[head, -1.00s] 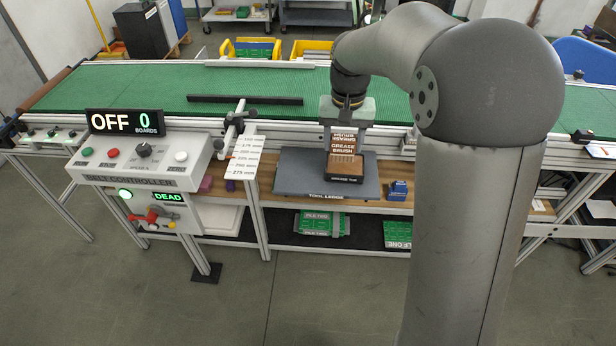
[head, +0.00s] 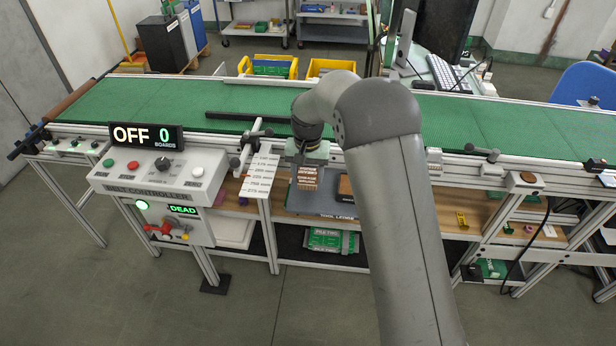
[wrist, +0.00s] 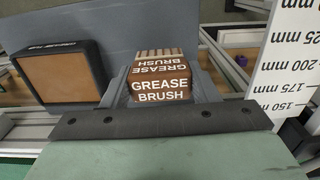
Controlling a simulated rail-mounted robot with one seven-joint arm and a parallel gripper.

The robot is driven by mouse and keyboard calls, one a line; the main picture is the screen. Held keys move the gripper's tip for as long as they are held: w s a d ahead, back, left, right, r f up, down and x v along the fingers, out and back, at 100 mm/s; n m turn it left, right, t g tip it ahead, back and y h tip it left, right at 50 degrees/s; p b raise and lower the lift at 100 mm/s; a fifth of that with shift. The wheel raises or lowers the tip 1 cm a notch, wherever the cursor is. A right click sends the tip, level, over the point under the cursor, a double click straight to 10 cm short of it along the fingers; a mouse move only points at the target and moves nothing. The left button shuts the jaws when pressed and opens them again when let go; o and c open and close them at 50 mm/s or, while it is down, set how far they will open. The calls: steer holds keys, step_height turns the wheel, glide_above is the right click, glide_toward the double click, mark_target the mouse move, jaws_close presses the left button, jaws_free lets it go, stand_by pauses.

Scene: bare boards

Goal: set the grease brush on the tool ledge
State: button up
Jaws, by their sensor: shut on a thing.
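The grease brush (head: 307,178) is a brown block with white lettering and a pale striped end. My gripper (head: 308,166) is shut on it. In the wrist view the brush (wrist: 160,86) sits between the fingers with its label facing the camera. The tool ledge (head: 305,204) is a grey plate at the front of the belt. The brush is over its left part; I cannot tell whether it touches the plate. A dark block with a brown top (wrist: 62,76) stands on the ledge, beside and apart from the brush; it also shows in the head view (head: 345,187), partly behind my arm.
A white millimetre scale (head: 261,174) stands close to the left of the ledge. The belt controller (head: 160,175) is further left. The green belt (head: 150,95) runs behind, with a dark bar (head: 245,116) on it. My arm hides part of the ledge's right side.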

mark_target(309, 172)
steer(key=shift+f, duration=0.9)
steer(key=shift+f, duration=0.1)
steer(key=o, duration=0.9)
steer(key=shift+f, duration=0.1)
step_height(309, 172, up, 12)
steer(key=shift+d+r+b, duration=0.15)
steer(key=shift+r+b, duration=0.1)
steer(key=shift+b, duration=0.1)
